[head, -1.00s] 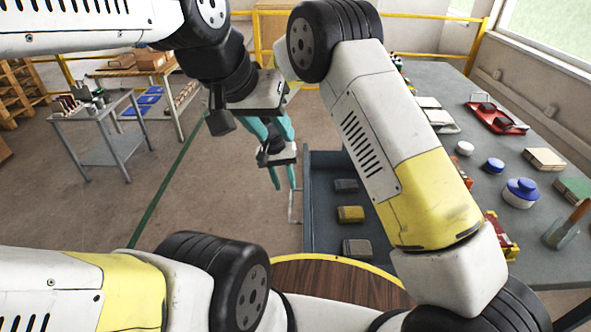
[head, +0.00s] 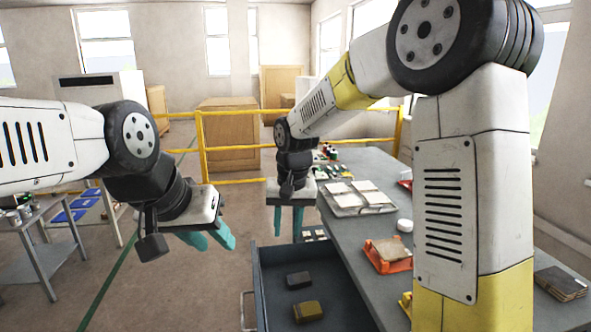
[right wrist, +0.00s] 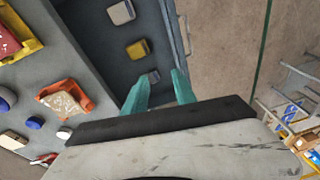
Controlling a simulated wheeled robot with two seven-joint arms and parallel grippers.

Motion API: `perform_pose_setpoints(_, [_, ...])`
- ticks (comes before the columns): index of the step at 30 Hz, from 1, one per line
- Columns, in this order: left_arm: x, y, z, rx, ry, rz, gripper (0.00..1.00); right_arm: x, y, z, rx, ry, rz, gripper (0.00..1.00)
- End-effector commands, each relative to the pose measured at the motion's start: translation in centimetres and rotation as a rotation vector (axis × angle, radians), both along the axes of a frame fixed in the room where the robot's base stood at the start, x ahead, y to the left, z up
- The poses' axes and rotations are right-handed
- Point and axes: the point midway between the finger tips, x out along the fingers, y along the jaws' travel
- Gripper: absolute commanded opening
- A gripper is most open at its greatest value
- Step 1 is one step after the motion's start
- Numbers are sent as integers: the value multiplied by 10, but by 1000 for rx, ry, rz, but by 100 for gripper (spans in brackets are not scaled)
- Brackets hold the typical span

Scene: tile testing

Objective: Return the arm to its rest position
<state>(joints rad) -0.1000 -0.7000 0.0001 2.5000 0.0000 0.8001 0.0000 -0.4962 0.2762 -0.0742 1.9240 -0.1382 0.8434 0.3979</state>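My left gripper (head: 209,238) hangs over the floor at left centre in the head view. Its teal fingers are spread apart with nothing between them. My right gripper (head: 287,222) hangs further back, beside the left edge of the grey worktable (head: 385,240). Its teal fingers point down and stand apart. In the right wrist view its two fingers (right wrist: 157,92) are apart and empty, above the open drawer.
The open drawer (head: 258,288) juts out from the table and holds several small blocks. A tray with tiles (head: 345,211) and an orange holder (head: 371,262) stand on the table. A yellow railing (head: 235,148) runs behind. A grey cart (head: 40,262) stands at left. The floor between is clear.

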Motion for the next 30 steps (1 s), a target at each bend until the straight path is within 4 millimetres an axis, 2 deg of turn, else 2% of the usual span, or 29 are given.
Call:
perform_pose_setpoints(1, [0,0,0,0,0,0,36,-9,-18,18,23,-25,-11,33])
perform_pose_setpoints(6, [0,0,0,0,0,0,36,-48,-69,60,80,-101,-24,33])
perform_pose_setpoints(12, [0,0,0,0,0,0,36,-103,-117,90,122,-207,-37,33])
perform_pose_setpoints(15, [0,0,0,0,0,0,36,-132,-136,97,132,-263,-45,33])
perform_pose_setpoints(21, [0,0,0,0,0,0,36,-176,-157,99,132,-353,-53,33])
perform_pose_setpoints(25, [0,0,0,0,0,0,36,-190,-163,97,127,-383,-54,33])
perform_pose_setpoints(30, [0,0,0,0,0,0,36,-194,-164,96,126,-391,-54,33])
